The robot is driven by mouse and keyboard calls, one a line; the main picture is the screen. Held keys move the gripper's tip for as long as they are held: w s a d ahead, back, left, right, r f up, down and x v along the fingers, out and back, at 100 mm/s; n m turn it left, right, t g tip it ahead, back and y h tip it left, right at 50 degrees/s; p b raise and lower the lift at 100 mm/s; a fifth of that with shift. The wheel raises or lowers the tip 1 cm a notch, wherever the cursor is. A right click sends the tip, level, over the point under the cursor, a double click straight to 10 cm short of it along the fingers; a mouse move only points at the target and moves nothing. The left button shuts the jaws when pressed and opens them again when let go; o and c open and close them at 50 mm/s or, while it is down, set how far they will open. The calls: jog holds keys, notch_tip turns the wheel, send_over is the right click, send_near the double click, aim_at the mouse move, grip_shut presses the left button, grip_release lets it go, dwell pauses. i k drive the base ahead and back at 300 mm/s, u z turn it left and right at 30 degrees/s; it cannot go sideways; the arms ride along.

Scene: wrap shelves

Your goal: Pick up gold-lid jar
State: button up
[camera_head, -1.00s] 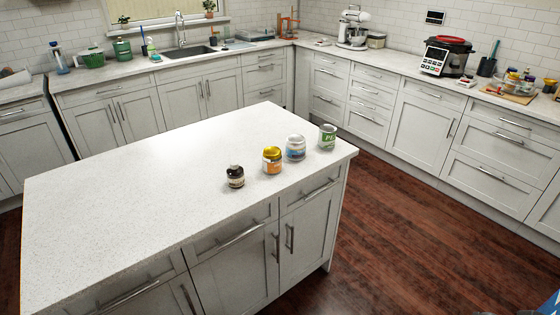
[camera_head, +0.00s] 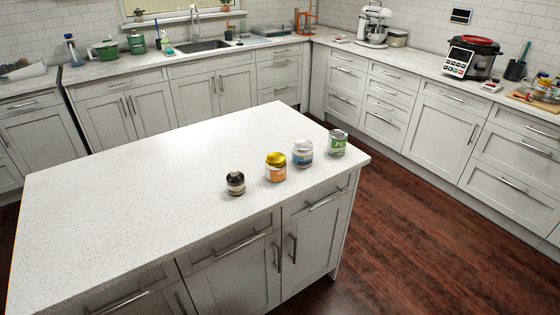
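The gold-lid jar (camera_head: 275,168) stands upright on the white island top, near its right front edge. It has a shiny gold lid and an orange and white label. It is second from the left in a slanting row. A small dark bottle (camera_head: 235,183) stands to its left. A jar with a pale lid and blue label (camera_head: 302,154) stands close on its right. A green-labelled container (camera_head: 338,143) stands farther right, near the island's corner. My gripper is not in view.
The island top (camera_head: 140,190) is clear left of the row. Drawers and doors with bar handles (camera_head: 240,246) face the front. Dark wooden floor (camera_head: 425,215) lies open to the right. Counters with a sink (camera_head: 202,46), a mixer (camera_head: 373,28) and a cooker (camera_head: 470,58) line the walls.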

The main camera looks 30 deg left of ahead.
aim_at(275, 163)
jog(key=z, duration=0.05)
jog(key=i, duration=2.8)
jog(key=u, duration=2.55)
